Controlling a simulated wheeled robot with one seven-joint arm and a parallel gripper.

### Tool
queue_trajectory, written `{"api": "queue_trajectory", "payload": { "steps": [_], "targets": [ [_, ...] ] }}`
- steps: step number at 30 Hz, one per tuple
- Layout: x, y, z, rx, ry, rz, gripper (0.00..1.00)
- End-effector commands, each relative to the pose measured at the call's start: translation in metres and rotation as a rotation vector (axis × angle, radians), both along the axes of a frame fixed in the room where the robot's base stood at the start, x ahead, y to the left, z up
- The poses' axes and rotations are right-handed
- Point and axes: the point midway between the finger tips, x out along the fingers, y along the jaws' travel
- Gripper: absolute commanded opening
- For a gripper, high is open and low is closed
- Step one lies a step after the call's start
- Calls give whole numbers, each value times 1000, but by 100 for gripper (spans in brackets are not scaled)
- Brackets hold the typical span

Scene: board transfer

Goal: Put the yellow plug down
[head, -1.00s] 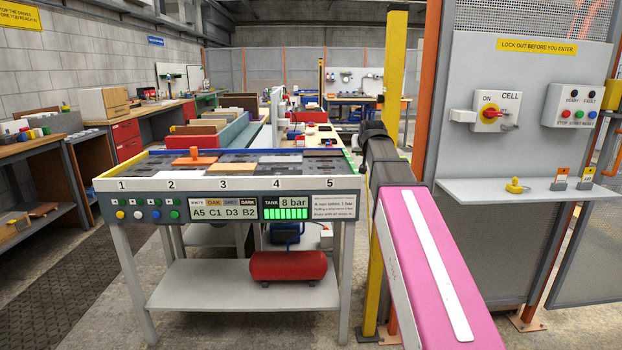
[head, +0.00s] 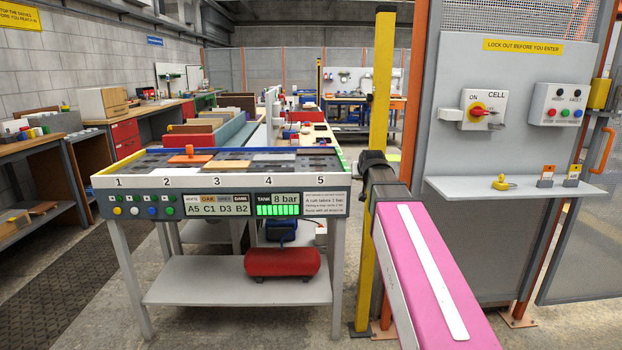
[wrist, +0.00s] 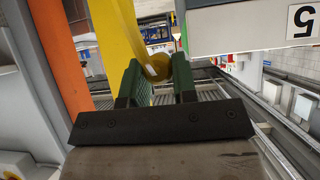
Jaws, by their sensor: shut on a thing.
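My gripper (wrist: 157,72) shows in the wrist view with its two dark green fingers shut on the yellow plug (wrist: 156,67). A rounded yellow end with a small pale spot shows between the fingers. It is held in the air, beside the corner of the board table marked 5. Yellow behind it blends with the plug, so its full outline is hard to tell. In the head view, my arm reaches forward just right of the table (head: 215,180), and its dark wrist hides the fingers and plug.
A yellow post (head: 381,110) stands close to my arm. To the right is a grey lockout panel (head: 440,90) with a shelf (head: 460,188) bearing a small yellow item (head: 501,182) and tags. An orange-handled piece (head: 189,157) sits on the table, above a red tank (head: 282,262).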

Motion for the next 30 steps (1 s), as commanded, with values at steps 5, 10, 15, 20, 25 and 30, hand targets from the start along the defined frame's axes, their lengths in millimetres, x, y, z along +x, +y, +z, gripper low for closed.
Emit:
{"api": "queue_trajectory", "payload": {
  "steps": [5, 10, 15, 20, 25, 30],
  "targets": [
    [-27, 0, -50, 0, 4, 0, 3],
    [-52, 0, -93, 0, 4, 0, 3],
    [-74, 0, -126, 0, 3, 0, 3],
    [-87, 0, -145, 0, 1, 0, 3],
    [-92, 0, -152, 0, -1, 0, 3],
    [-91, 0, -152, 0, -1, 0, 3]
  ]
}}
